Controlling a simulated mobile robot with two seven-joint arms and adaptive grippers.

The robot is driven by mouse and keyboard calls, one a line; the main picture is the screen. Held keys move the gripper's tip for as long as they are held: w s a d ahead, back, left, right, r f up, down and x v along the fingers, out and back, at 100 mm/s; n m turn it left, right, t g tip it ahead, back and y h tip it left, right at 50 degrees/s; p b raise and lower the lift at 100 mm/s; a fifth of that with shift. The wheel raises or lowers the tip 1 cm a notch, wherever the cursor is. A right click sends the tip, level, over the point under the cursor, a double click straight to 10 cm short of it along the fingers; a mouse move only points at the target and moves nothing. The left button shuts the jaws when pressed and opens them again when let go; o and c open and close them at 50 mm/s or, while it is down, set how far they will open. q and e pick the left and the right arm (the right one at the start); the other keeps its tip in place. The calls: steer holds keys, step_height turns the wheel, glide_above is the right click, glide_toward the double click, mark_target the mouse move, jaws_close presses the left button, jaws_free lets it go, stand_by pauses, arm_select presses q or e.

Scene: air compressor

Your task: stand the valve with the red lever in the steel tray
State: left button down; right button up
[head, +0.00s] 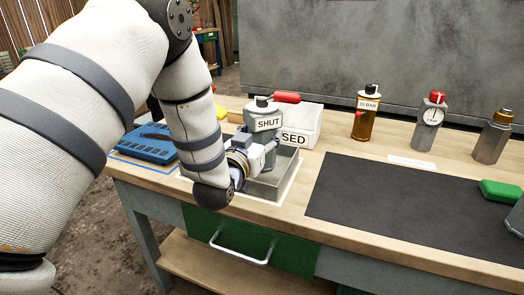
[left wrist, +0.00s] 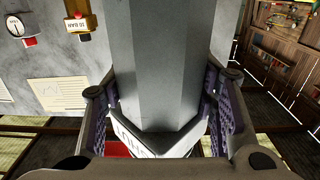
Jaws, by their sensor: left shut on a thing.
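The valve with the red lever is a grey, many-sided body (head: 264,122) with a SHUT label, a black cap and a red lever (head: 287,97) pointing right. It looks upright in the head view. My left gripper (head: 256,157) is shut on its body from the front left. In the left wrist view the grey body (left wrist: 165,60) fills the space between the two fingers (left wrist: 163,100). The steel tray (head: 286,178) is a low open box under and around the valve's lower part. The gripper hides the valve's base, so I cannot tell whether it touches the tray floor. My right gripper is not seen.
A white box (head: 302,131) with a partly hidden label stands behind the tray. A blue case (head: 148,143) lies left. An amber bottle (head: 366,115), a gauge unit (head: 429,122) and a grey fitting (head: 492,138) stand at the back right. The dark mat (head: 400,200) is mostly clear.

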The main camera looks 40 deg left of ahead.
arm_select(q)
steer(key=shift+w+a+f, duration=0.15)
steer(key=shift+a+f, duration=0.1)
step_height(320, 180, down, 3)
steer(key=shift+w+a+f+b, duration=0.1)
steer(key=shift+f+b, duration=0.1)
steer(key=shift+b, duration=0.2)
steer(key=shift+r, duration=0.15)
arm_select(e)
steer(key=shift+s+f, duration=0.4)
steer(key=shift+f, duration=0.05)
arm_select(q)
steer(key=c, duration=0.7)
jaws_free()
steer(key=shift+f, duration=0.25)
